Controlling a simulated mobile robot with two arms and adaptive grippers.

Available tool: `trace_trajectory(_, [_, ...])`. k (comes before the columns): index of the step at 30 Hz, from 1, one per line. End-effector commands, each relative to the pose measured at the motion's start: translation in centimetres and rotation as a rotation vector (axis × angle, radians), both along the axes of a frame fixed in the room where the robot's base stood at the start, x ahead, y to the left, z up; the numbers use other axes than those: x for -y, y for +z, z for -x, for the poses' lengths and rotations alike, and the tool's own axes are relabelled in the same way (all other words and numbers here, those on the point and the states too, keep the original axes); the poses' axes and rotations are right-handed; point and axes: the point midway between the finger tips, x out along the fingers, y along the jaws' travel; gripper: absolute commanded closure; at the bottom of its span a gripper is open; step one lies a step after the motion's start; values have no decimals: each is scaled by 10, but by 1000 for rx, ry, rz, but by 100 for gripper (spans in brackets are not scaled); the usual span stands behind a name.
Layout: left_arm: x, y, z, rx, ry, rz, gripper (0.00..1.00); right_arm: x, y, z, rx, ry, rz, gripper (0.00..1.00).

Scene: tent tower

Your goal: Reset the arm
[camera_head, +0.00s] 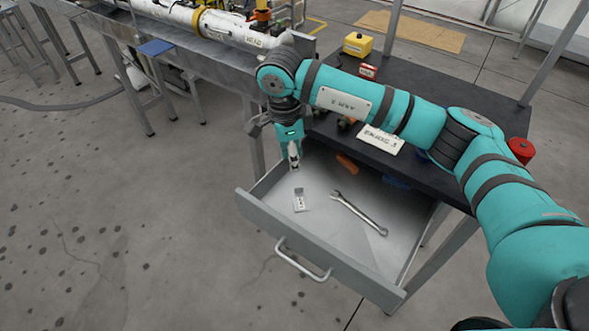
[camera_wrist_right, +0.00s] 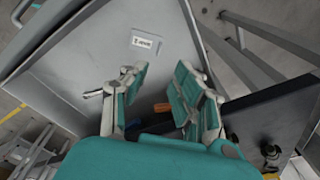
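My right arm (camera_head: 350,100), teal with dark bands, reaches in from the right over the black table. Its right gripper (camera_head: 294,162) points down above the back-left part of an open grey drawer (camera_head: 320,225). In the right wrist view the gripper (camera_wrist_right: 160,85) has its two fingers apart with nothing held between them. A small white labelled piece (camera_head: 299,200) lies on the drawer floor beyond the fingertips; it also shows in the wrist view (camera_wrist_right: 147,44). My left gripper is not in view.
A wrench (camera_head: 358,212) lies in the drawer, with an orange item (camera_head: 346,163) and a blue item (camera_head: 397,182) at its back. A white sign (camera_head: 380,139), yellow box (camera_head: 357,44) and red object (camera_head: 521,150) are on the table (camera_head: 440,92). Floor at left is mostly clear.

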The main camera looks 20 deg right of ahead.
Motion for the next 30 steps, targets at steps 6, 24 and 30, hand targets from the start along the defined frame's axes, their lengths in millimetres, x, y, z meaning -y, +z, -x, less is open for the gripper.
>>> trace_trajectory(6, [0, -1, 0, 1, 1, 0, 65, -1, 9, 1, -1, 0, 0, 71])
trace_trajectory(24, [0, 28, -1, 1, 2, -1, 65, -1, 38, 0, 0, 0, 0, 71])
trace_trajectory(30, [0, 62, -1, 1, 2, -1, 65, -1, 72, 0, 0, 0, 0, 71])
